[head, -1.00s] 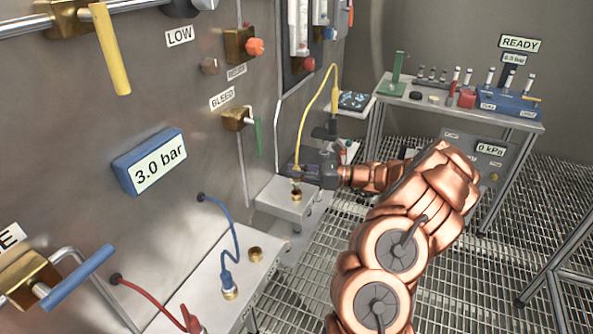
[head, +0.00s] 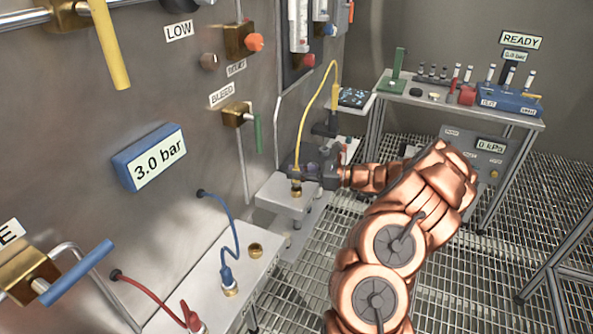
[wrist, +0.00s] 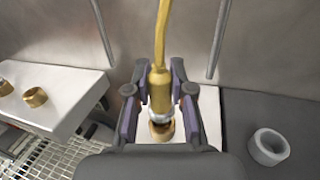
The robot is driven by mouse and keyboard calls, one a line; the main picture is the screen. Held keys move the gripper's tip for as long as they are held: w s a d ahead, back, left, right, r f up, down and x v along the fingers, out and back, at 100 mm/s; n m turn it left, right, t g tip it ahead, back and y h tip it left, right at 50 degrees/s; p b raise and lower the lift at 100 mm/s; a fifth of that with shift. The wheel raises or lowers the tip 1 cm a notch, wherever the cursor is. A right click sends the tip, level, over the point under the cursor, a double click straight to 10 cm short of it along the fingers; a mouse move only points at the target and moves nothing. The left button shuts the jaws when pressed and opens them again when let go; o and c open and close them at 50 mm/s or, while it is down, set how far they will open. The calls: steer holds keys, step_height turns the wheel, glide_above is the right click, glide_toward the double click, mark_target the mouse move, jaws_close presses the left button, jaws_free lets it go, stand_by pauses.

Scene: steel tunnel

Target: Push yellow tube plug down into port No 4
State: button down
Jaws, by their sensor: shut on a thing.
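My gripper (wrist: 159,97) is shut on the yellow tube plug (wrist: 159,84), whose jaws grip it from both sides. The yellow tube (head: 306,112) arches up from the plug. The plug points down over a brass port (wrist: 162,131) on a light block (head: 283,194) by the wall. In the wrist view the plug's lower end is at the port's rear rim, and a dark opening shows in front of it. I cannot tell whether its tip is inside. No port number is readable.
A longer light ledge (head: 217,281) nearer me holds a blue tube plug (head: 227,275), a red one (head: 192,318) and an empty brass port (head: 255,250). A grey ring (wrist: 269,146) lies on a dark surface right of the gripper. A steel wall stands close on the left.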

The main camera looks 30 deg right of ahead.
steer(key=shift+f, duration=0.9)
steer(key=c, duration=0.9)
jaws_free()
steer(key=shift+c, duration=0.2)
steer(key=v, duration=1.2)
